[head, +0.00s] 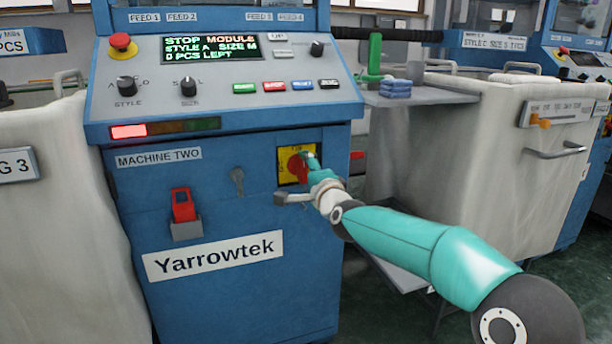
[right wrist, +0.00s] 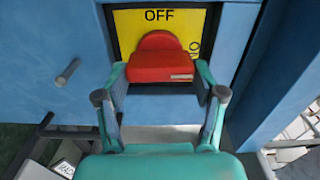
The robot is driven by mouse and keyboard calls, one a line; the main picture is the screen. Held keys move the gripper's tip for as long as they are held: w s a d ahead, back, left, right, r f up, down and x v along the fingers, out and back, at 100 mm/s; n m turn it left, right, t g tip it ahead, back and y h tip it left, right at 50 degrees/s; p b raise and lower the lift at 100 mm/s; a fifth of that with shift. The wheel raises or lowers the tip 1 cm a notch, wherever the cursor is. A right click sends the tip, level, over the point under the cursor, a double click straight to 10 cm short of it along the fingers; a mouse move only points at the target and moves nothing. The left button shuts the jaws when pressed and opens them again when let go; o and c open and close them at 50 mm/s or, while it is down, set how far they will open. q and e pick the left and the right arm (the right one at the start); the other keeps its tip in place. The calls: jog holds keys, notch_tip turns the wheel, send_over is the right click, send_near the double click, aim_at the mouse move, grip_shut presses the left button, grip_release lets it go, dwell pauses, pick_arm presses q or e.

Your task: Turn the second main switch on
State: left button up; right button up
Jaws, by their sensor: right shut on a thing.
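Machine two's main switch is a red handle (head: 296,166) on a yellow plate (head: 284,152) on the blue cabinet front. In the right wrist view the red handle (right wrist: 158,58) sits between my fingers, and the yellow plate (right wrist: 205,22) reads OFF at the top, with sideways lettering at the right. My right gripper (head: 311,164) is shut on the red handle; it also shows in the right wrist view (right wrist: 160,76). It hides part of the switch. My left gripper is not in view.
A "MACHINE TWO" label (head: 158,158) is left of the switch. A key-like grey part (head: 237,181) and a red padlock-like part (head: 183,205) are on the cabinet front. The control panel (head: 215,85) juts out above. A cream bin (head: 480,150) stands at right.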

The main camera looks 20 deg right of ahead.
jog(key=shift+d+f+m, duration=0.15)
jog(key=shift+m, duration=0.15)
jog(key=o, duration=1.1)
jog(key=shift+o, duration=0.2)
jog(key=shift+s, duration=0.1)
jog(key=s, duration=1.1)
jog(key=shift+s+d, duration=0.15)
jog(key=shift+s, duration=0.25)
